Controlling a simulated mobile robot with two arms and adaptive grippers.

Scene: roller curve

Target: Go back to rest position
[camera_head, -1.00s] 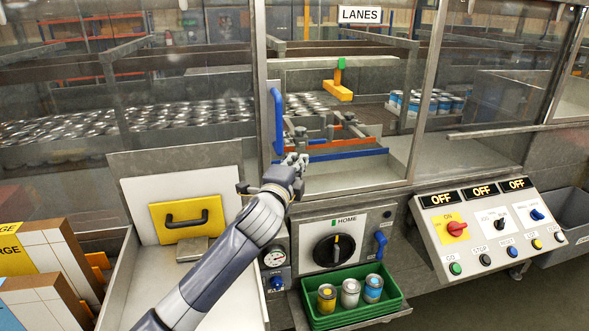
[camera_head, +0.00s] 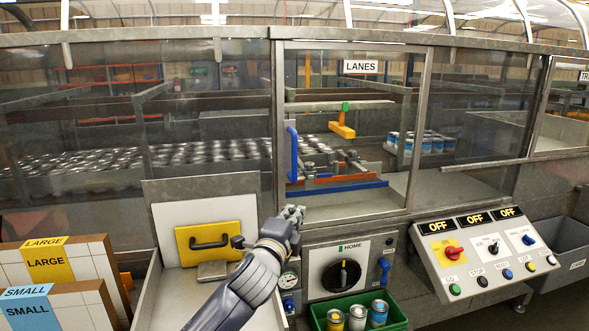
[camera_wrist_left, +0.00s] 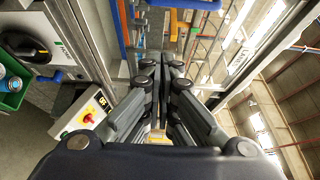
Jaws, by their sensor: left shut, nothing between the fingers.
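My left gripper (camera_head: 291,214) is shut and empty. In the head view it is in front of the lower left corner of the LANES window, below the blue door handle (camera_head: 292,155) and apart from it. In the left wrist view its closed fingers (camera_wrist_left: 162,70) point away from the camera with nothing between them. My right gripper is in neither view.
The HOME panel with its black knob (camera_head: 341,275) is just right of my gripper. A green crate (camera_head: 398,318) with three cans stands below it. A control console (camera_head: 485,255) is at the right.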

